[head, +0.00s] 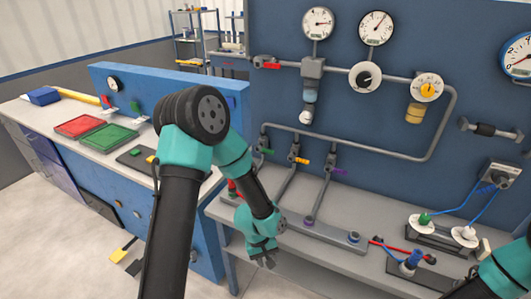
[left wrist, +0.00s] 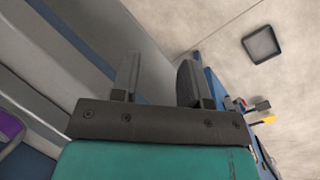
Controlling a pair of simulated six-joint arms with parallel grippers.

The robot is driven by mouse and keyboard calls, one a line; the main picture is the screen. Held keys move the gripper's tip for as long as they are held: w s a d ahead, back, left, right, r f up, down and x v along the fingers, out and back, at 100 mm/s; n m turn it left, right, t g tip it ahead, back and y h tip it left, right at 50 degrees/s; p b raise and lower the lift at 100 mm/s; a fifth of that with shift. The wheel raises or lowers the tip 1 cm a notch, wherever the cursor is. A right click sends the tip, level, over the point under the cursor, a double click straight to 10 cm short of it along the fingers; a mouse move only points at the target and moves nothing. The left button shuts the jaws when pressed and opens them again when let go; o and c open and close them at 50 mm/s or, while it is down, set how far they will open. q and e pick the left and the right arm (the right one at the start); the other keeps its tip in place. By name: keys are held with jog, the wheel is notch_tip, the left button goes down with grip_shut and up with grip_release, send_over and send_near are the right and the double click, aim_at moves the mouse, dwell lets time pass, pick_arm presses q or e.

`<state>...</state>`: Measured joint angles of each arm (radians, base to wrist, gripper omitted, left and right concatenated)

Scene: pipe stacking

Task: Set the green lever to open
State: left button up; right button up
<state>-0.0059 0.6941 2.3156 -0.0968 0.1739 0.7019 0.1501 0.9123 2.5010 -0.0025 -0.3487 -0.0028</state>
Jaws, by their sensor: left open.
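The green lever (head: 267,151) sits on the leftmost of the pipe branches on the blue panel, in the head view. It points to the right, across its pipe. My left gripper (head: 267,262) is low at the front edge of the grey bench, well below the lever and apart from it. In the left wrist view my left gripper (left wrist: 157,78) has its two fingers spread with nothing between them. I cannot make out the green lever in the left wrist view. My right gripper is out of view; only part of that arm shows at bottom right.
A yellow lever (head: 301,161) and a purple lever (head: 338,171) are on the branches to the right. A red lever (head: 267,66) is on the upper pipe. Gauges (head: 317,23) hang above. Blue-cabled fittings (head: 424,220) stand at the bench's right.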

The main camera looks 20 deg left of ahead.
aim_at(269, 152)
pick_arm(q)
jog(key=w+r+n+t, duration=0.2)
jog(key=w+r+n, duration=0.1)
jog(key=w, duration=0.3)
jog(key=w+r+n+t, duration=0.3)
jog(key=w, duration=0.3)
jog(key=w+r+n+t, duration=0.2)
jog(key=w+r+t, duration=0.1)
jog(key=w, duration=0.3)
jog(key=shift+r+n, duration=0.1)
jog(key=shift+n, duration=0.3)
jog(key=w+a+n+t+y, duration=0.1)
jog(key=w+a+t, duration=0.1)
jog(key=w+a+r+n+t+y, duration=0.1)
jog(key=w+a+t+y, duration=0.1)
jog(key=t, duration=0.1)
jog(key=shift+w+n, duration=0.3)
jog(key=shift+w, duration=0.05)
jog(key=a+r+n+t+y, duration=0.3)
jog(key=a+n+t+y, duration=0.1)
jog(key=a+y, duration=0.3)
jog(key=shift+w, duration=0.2)
jog(key=x, duration=1.7)
jog(key=shift+w+r, duration=0.25)
